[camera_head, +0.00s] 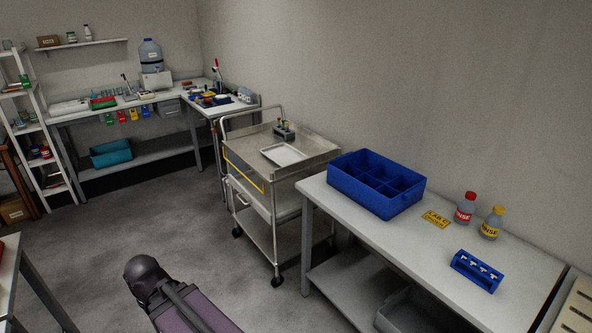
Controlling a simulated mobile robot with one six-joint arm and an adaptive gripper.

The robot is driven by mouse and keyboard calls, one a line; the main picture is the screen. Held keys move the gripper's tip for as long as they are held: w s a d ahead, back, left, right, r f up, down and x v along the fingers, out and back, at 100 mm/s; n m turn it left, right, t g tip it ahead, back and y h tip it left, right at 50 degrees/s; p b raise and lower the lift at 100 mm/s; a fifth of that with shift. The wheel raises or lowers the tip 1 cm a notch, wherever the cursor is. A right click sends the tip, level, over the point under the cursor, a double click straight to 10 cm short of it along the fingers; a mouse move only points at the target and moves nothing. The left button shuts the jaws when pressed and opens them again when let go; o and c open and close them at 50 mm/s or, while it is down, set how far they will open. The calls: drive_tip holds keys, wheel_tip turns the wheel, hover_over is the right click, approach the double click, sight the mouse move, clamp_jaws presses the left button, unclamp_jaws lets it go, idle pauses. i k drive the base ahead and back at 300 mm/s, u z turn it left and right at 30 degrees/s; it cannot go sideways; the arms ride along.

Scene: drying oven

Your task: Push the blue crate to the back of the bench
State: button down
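The blue crate (373,193) is an open box with several compartments that look empty. It stands upright on the left end of the light grey bench (420,238) along the right wall. It sits toward the wall side, with a bare strip of bench top in front of it. The crate hides the bench edge behind it, so I cannot tell how large any gap to the wall is. A dark, rounded part of my arm shows at the bottom left, apart from the bench and the crate. My gripper is not in view.
On the bench, right of the crate, are a yellow label (436,219), a red-capped bottle (465,208), a yellow-capped bottle (491,224) and a small blue rack (477,270). A metal cart (262,165) stands left of the bench. Open floor (180,220) lies left of the cart.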

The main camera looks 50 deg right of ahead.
sight(386, 187)
drive_tip(key=k, duration=1.35)
drive_tip(key=z, duration=0.4)
drive_tip(key=i, duration=1.1)
drive_tip(key=z, duration=1.15)
drive_tip(key=i, duration=0.8)
drive_tip(key=z, duration=0.4)
